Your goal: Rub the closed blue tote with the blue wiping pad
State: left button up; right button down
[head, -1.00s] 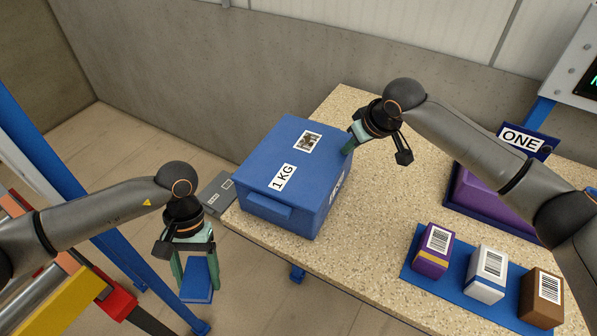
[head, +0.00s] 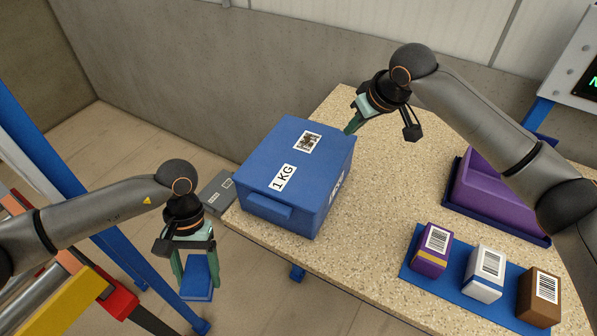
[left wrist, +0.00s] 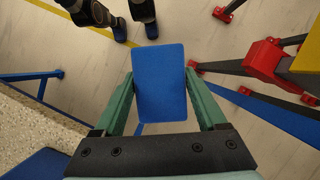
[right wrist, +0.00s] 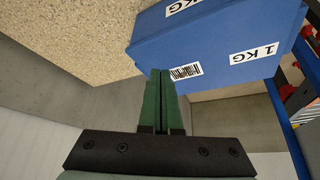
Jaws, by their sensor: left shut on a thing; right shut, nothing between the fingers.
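The closed blue tote (head: 262,158) sits at the left end of the speckled table, with a 1 KG label and a barcode label on its lid. It also shows in the right wrist view (right wrist: 215,35). My left gripper (head: 196,285) is shut on the blue wiping pad (head: 197,277), left of the tote and off the table, above the floor. The pad (left wrist: 160,85) lies between the green fingers in the left wrist view. My right gripper (head: 350,129) is shut and empty, close to the tote's far right top corner. Whether it touches the tote I cannot tell.
A blue mat (head: 408,272) carries a purple, a white and a brown box at the front right. A purple tote (head: 490,205) stands behind them. A grey scale-like plate (head: 216,190) lies left of the tote. The table (head: 370,200) between is clear.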

jog(key=b+v, duration=0.1)
jog(key=v, duration=1.1)
